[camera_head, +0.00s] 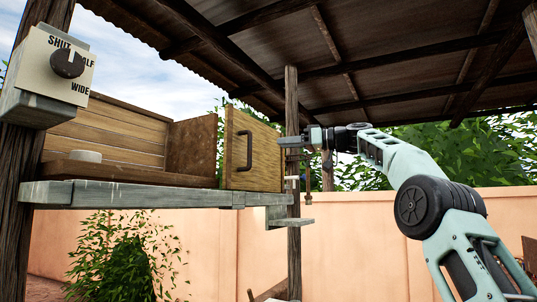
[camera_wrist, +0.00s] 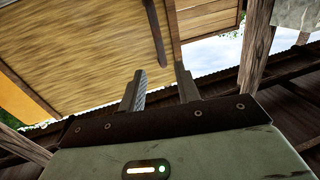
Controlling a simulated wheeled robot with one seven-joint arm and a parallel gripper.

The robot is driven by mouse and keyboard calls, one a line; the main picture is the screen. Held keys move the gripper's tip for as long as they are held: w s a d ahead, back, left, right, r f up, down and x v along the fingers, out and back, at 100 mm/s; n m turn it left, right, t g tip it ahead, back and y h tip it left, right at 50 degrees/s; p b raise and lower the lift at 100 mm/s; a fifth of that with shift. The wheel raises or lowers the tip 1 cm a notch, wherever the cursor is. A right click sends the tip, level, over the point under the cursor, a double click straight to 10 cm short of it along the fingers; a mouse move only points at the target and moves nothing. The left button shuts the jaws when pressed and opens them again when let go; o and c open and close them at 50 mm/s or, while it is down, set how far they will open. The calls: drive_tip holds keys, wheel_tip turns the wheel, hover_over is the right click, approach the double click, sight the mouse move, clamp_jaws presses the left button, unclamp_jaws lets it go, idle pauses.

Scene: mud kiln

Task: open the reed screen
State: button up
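The reed screen (camera_head: 265,158) is a straw-coloured panel with a dark bar handle (camera_head: 244,150). It stands at the right end of a wooden box, swung clear of the front, and the box interior shows. In the wrist view the screen (camera_wrist: 80,50) fills the upper left, with its handle (camera_wrist: 155,32) beyond the fingertips. My gripper (camera_head: 283,142) is at the screen's right edge, to the right of the handle. In the wrist view its two fingers (camera_wrist: 159,72) are apart with nothing held between them. I cannot tell whether a finger touches the screen.
A dial box (camera_head: 45,80) marked SHUT, HALF and WIDE is on the left post. A wooden post (camera_head: 292,100) stands just behind my gripper. Open air lies below the shelf.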

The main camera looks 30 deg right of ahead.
drive_tip(key=v, duration=0.4)
drive_tip(key=shift+s+d+b, duration=0.3)
drive_tip(key=shift+b, duration=0.1)
drive_tip(key=w+a+f+m+g+h, duration=0.1)
drive_tip(key=w+a+f+g, duration=0.15)
drive_tip(key=a+f, duration=0.6)
drive_tip(key=w+a+f+m+g+h, duration=0.1)
drive_tip(key=a+f+m+g, duration=0.15)
drive_tip(key=a+f, duration=0.65)
drive_tip(key=s+a+f+g+h, duration=0.1)
drive_tip(key=s+a+f+g, duration=0.1)
drive_tip(key=s+a+f, duration=0.45)
drive_tip(key=s+a+f+g+h, duration=0.2)
drive_tip(key=s+a+f, duration=0.2)
drive_tip(key=a+f, duration=0.5)
drive_tip(key=s+a+f+g+h, duration=0.25)
drive_tip(key=s+f, duration=0.35)
drive_tip(key=s, duration=0.3)
drive_tip(key=s+a+f+g+h, duration=0.1)
drive_tip(key=s+a+f, duration=0.2)
drive_tip(key=s+f, duration=0.5)
drive_tip(key=s+d+f+n+h, duration=0.1)
drive_tip(key=s+d+f+h, duration=0.1)
drive_tip(key=s, duration=0.6)
drive_tip(key=s+d+f+n+h, duration=0.1)
drive_tip(key=s+d+f, duration=0.4)
drive_tip(key=s+f, duration=0.2)
drive_tip(key=shift+s+h, duration=0.35)
drive_tip(key=shift+s, duration=0.45)
